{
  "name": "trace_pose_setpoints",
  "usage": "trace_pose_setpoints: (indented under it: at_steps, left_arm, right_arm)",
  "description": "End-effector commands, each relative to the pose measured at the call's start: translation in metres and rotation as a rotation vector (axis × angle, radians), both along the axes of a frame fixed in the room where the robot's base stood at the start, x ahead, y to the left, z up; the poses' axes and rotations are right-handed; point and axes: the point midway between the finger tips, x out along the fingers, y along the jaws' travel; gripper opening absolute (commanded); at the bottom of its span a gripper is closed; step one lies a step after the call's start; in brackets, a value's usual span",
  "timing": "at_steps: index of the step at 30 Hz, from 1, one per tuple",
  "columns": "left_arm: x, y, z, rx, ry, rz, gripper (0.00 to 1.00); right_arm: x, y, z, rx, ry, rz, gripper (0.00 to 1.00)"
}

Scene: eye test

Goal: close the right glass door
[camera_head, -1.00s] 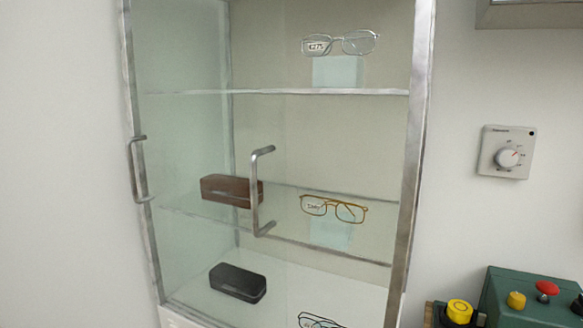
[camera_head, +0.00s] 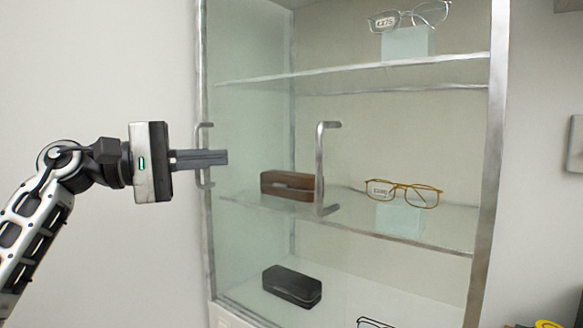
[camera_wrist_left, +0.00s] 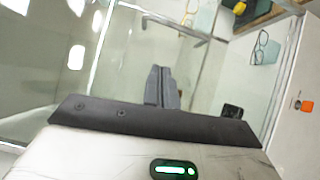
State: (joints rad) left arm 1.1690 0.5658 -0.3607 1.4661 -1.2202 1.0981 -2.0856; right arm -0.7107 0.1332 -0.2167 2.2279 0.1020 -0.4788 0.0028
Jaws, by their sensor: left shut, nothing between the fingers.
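The glass cabinet (camera_head: 495,130) has a metal frame. Greener glass (camera_head: 245,125) covers its left part; the right part looks clearer, and I cannot make out where the panes end. One metal handle (camera_head: 203,133) is at the left edge. A second, larger handle (camera_head: 320,165) stands near the middle. My left gripper (camera_head: 227,157) is shut and empty, pointing right, in front of the left part. It overlaps the left-edge handle in the head view; I see no grip on either handle. Its fingers show in the left wrist view (camera_wrist_left: 162,88). My right gripper is not in view.
Inside are silver glasses (camera_head: 408,17) on the top shelf, a brown case (camera_head: 285,184) and amber glasses (camera_head: 405,192) on the middle shelf, and a black case (camera_head: 292,286) below. Bare wall (camera_head: 100,60) is left of the cabinet. A grey wall box (camera_head: 575,145) is at right.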

Motion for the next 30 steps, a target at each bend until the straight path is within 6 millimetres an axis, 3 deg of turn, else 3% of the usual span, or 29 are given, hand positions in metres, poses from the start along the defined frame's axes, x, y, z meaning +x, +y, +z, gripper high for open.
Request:
trace_pose_setpoints:
  at_steps: [3,7,19,24,30]
  left_arm:
    - [0.001,0.002,0.007,0.059,-0.067,0.016,0.00]
    - [0.005,-0.012,0.009,0.064,-0.073,0.013,0.00]
    - [0.033,-0.090,0.010,0.060,-0.071,0.011,0.00]
    - [0.023,-0.113,0.008,0.060,-0.072,0.013,0.00]
    - [0.018,-0.124,0.007,0.060,-0.071,0.016,0.00]
  right_arm:
    - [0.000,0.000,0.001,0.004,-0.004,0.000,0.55]
    - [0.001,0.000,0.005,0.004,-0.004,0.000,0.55]
    - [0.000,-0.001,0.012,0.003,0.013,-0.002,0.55]
    - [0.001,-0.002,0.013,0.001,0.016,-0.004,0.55]
    - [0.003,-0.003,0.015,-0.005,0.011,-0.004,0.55]
